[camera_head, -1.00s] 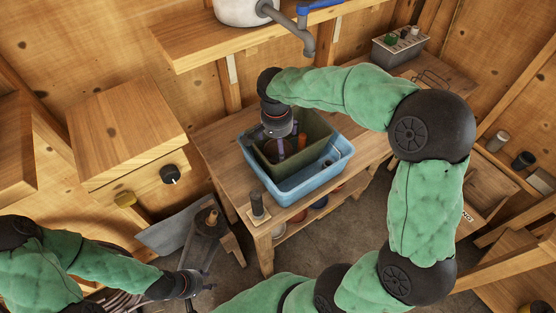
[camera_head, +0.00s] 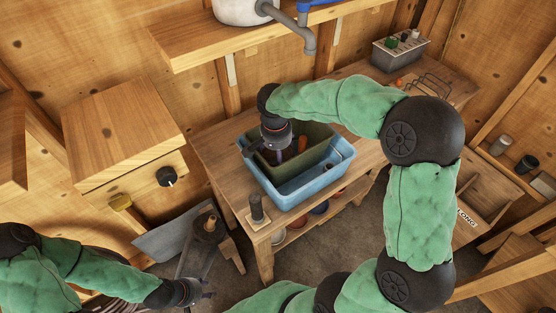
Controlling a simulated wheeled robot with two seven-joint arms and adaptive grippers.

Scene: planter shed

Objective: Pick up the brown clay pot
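An orange-brown piece (camera_head: 302,144) shows inside an olive-green bin (camera_head: 324,131); it may be the brown clay pot, but too little shows to tell. The olive bin sits in a light-blue tub (camera_head: 290,199) on the wooden bench. My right gripper (camera_head: 281,158) points down into the olive bin, left of the orange-brown piece. Its fingertips are dark and partly hidden by the bin, so its opening is unclear. My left gripper (camera_head: 199,299) is at the lower left, away from the bench, with its fingers apart and nothing between them.
A dark cylinder (camera_head: 257,208) stands at the bench's front left corner. Several pots sit on the shelf below. A grey crate (camera_head: 401,51) and a wire rack (camera_head: 432,84) stand on the bench's far right end. A tap (camera_head: 309,38) hangs above. A metal vise-like stand (camera_head: 205,235) is near my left arm.

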